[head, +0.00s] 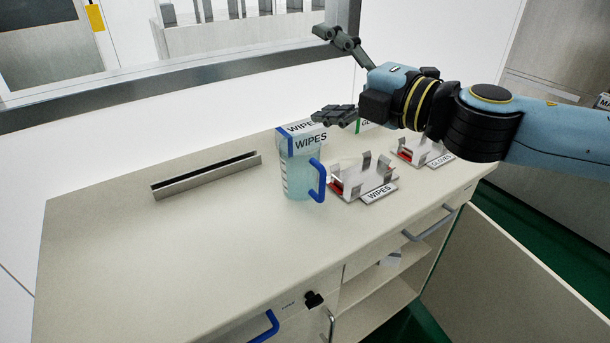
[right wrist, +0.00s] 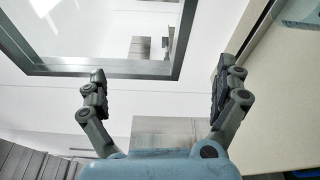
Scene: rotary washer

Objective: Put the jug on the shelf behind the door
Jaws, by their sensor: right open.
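A translucent pale-blue jug (head: 298,176) with a blue handle on its right side stands upright on the counter in the head view. My right gripper (head: 325,76) is open and empty, above and to the right of the jug, apart from it. In the right wrist view its fingers (right wrist: 160,72) are spread wide with nothing between them. A cabinet door (head: 525,275) stands open at the lower right, showing a shelf (head: 372,288) inside the cabinet, below the counter. My left gripper is not in view.
A WIPES box (head: 303,136) stands just behind the jug. A holder labelled WIPES (head: 362,180) is at the jug's right, and a GLOVES holder (head: 424,150) is farther right. A long metal channel (head: 207,175) lies at the back left. The counter's left front is clear.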

